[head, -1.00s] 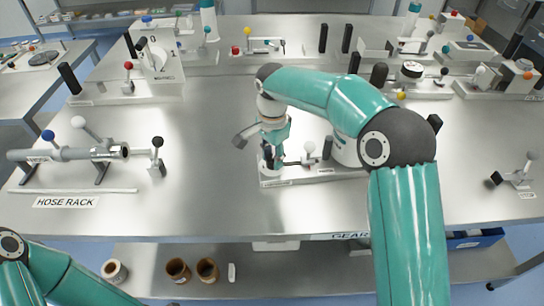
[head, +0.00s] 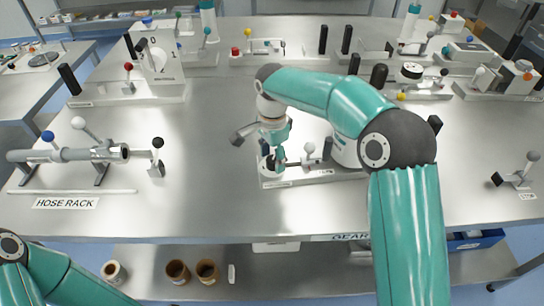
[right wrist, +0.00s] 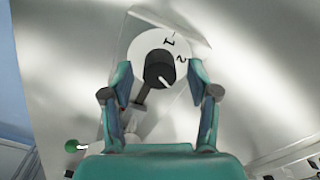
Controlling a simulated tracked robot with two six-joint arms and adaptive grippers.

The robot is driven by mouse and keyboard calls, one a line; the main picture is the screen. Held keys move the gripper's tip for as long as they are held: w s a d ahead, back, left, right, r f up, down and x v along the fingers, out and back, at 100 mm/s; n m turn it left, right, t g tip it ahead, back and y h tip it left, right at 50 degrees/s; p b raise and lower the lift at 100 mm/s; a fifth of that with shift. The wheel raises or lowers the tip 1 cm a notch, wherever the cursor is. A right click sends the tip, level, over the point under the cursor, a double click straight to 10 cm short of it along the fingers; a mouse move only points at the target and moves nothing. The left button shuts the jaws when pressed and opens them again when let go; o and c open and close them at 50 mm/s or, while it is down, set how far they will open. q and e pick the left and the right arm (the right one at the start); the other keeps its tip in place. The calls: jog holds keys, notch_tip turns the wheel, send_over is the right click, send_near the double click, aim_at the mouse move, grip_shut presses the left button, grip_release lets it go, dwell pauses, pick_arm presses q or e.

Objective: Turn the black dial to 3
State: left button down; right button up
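The black dial (right wrist: 159,68) sits on a round white face (right wrist: 180,42) in the right wrist view. The numerals 1 and 2 show on the face; I see no 3. A white pointer mark on the dial points to its lower right in that view. The right gripper (right wrist: 159,80) is open, with one finger on each side of the dial and visible gaps between. In the head view the right gripper (head: 273,158) is low over the gear station, largely hiding the dial. The left gripper is out of view.
A lever with a white ball (head: 310,148) stands just right of the right gripper on the same base plate. The hose rack (head: 66,154) is at left, and a small lever station (head: 519,175) is at far right.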

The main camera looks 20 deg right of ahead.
aim_at(272, 159)
notch_tip(272, 159, up, 12)
dwell(0.7)
jog(key=shift+f, duration=0.15)
